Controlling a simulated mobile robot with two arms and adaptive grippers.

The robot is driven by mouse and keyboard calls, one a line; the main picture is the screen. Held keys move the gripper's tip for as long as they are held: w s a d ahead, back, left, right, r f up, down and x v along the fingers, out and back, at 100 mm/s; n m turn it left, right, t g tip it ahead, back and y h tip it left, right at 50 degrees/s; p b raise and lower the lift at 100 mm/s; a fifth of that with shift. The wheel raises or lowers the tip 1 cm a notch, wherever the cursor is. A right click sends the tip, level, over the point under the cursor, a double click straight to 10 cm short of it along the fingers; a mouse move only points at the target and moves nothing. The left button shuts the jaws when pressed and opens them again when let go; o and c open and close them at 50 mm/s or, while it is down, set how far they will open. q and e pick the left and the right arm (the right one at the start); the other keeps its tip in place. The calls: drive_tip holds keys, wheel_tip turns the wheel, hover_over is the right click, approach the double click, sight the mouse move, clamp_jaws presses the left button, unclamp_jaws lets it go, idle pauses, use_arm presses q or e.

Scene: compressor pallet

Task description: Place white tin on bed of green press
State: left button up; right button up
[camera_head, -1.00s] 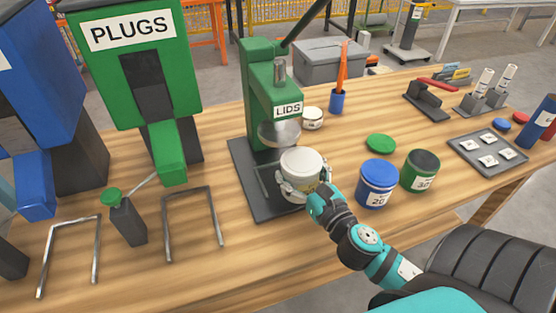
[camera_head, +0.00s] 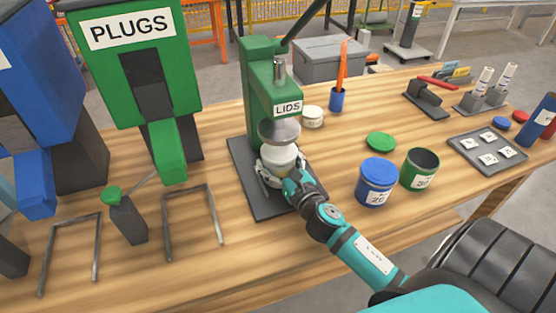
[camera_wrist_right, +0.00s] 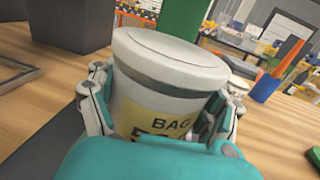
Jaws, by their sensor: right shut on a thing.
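The white tin (camera_head: 281,157) is held in my right gripper (camera_head: 279,172), over the dark bed (camera_head: 287,204) of the green press (camera_head: 258,88) and just below its round press head (camera_head: 279,132). In the right wrist view the tin (camera_wrist_right: 168,78) stands roughly upright between the two fingers, with a white lid on top and a yellow label reading "BAG". I cannot tell whether its base touches the bed. My left gripper is not in view.
A blue tin (camera_head: 376,183) and a green tin (camera_head: 419,168) stand right of the press, near a green lid (camera_head: 381,142). A small white tin (camera_head: 313,116) stands behind. The green PLUGS dispenser (camera_head: 140,70) and metal frames stand left.

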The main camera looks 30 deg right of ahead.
drive_tip(key=o, duration=1.1)
drive_tip(key=shift+f, duration=0.1)
drive_tip(key=shift+s, duration=0.2)
drive_tip(key=s, duration=0.3)
drive_tip(key=s+b, duration=0.1)
drive_tip(key=s, duration=0.3)
drive_tip(key=s+a+b, duration=0.1)
drive_tip(key=s, duration=0.2)
drive_tip(key=shift+s, duration=0.35)
drive_tip(key=shift+s+a, duration=0.1)
drive_tip(key=shift+s, duration=0.35)
